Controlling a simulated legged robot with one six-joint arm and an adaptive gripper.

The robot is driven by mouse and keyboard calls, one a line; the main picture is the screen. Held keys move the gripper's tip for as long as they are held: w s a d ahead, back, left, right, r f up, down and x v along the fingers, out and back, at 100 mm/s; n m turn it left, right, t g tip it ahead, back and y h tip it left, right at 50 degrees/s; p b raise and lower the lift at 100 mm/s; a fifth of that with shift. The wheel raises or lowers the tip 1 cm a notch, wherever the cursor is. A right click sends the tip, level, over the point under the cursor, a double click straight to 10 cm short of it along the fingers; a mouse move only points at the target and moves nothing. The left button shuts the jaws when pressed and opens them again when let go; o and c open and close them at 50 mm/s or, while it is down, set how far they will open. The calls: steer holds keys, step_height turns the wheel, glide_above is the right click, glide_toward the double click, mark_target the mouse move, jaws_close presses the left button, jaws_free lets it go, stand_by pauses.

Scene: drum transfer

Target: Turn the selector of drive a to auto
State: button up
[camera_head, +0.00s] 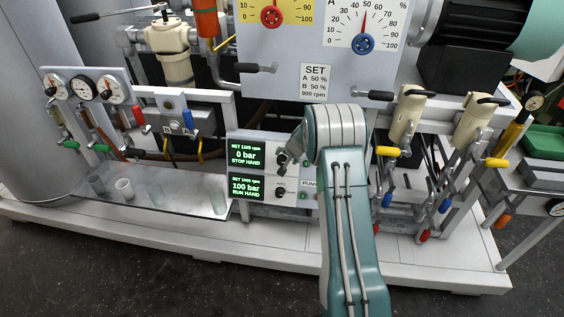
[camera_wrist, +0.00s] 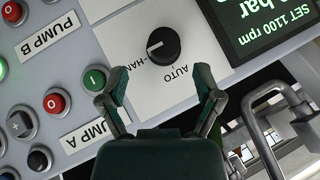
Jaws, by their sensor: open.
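A black round selector knob (camera_wrist: 163,45) with a white mark sits on a light plate in the wrist view, where the picture is upside down. AUTO and a partly covered HAND are printed around it; the mark points left in the picture. The display beside it (camera_wrist: 262,22) reads SET 1100 rpm; it is the upper display (camera_head: 245,156) in the head view, reading 0 bar STOP HAND. My gripper (camera_wrist: 162,82) is open, its fingers on either side below the knob and apart from it. In the head view my gripper (camera_head: 284,158) largely hides this knob.
Red and green pump buttons (camera_wrist: 94,79) lie left of my gripper in the wrist view. A metal handle (camera_wrist: 270,110) stands at right. Valves with coloured levers (camera_head: 390,151) flank my arm.

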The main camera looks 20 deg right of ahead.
mark_target(282, 161)
steer(key=x, duration=0.2)
steer(key=a+x, duration=0.1)
steer(key=x, duration=0.1)
steer(key=shift+w+f, duration=0.2)
steer(key=shift+f, duration=0.05)
steer(key=shift+w+d+f, duration=0.15)
steer(key=shift+d+f, duration=0.15)
steer(key=shift+a, duration=0.1)
steer(key=c, duration=1.1)
